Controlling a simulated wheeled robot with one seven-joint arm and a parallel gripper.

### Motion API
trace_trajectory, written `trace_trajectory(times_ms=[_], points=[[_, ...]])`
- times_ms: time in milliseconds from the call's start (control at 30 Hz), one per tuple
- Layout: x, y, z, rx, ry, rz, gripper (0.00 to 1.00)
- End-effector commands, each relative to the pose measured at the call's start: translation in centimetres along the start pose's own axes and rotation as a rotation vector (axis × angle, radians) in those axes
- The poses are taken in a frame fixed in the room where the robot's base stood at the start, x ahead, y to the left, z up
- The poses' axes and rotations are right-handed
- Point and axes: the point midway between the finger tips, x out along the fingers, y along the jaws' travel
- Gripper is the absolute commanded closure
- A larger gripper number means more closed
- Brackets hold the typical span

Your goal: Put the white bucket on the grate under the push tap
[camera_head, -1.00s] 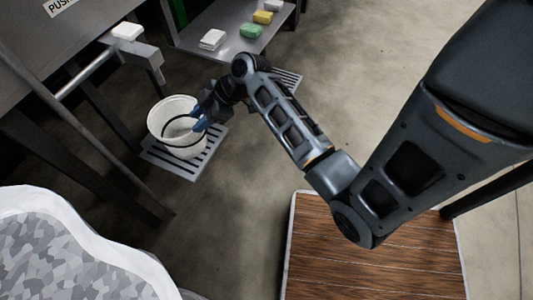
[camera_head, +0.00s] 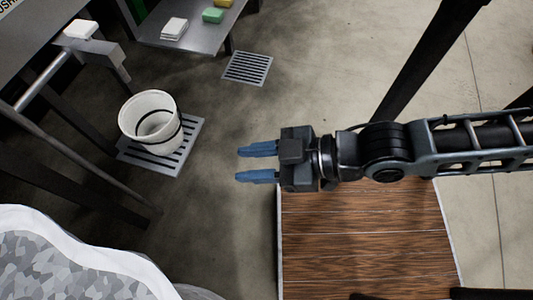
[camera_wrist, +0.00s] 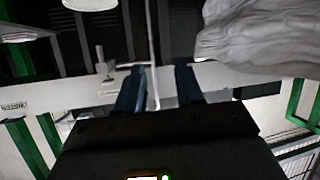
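The white bucket (camera_head: 140,108) stands upright on the slotted floor grate (camera_head: 185,152) at left in the head view. Its dark handle lies across its side. Part of the grate is hidden under it. The push tap, a grey fixture with a white top (camera_head: 80,29), is up and left of the bucket in the picture. My gripper (camera_head: 258,163) is to the right of the bucket, clear of it. Its two blue fingers are apart with nothing between them. They also show apart in the wrist view (camera_wrist: 160,88); I cannot make out the bucket there.
A second grate (camera_head: 247,68) lies bare farther back. A metal shelf (camera_head: 190,38) holds several coloured blocks. A wood-topped platform (camera_head: 360,235) is below my arm. A white-rimmed grey-patterned thing (camera_head: 70,255) fills the lower left. Open floor lies between the bucket and my gripper.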

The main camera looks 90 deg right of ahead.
Motion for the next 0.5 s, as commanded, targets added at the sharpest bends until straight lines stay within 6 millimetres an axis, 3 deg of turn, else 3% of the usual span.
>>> trace_trajectory(times_ms=[100, 200, 500], points=[[-2.6, -0.9, -2.3, 0.035, 0.060, -0.045, 0.63], [-3.7, -1.2, -3.5, 0.057, 0.093, -0.066, 0.63], [-4.1, -1.3, -4.0, 0.066, 0.107, -0.074, 0.63]])
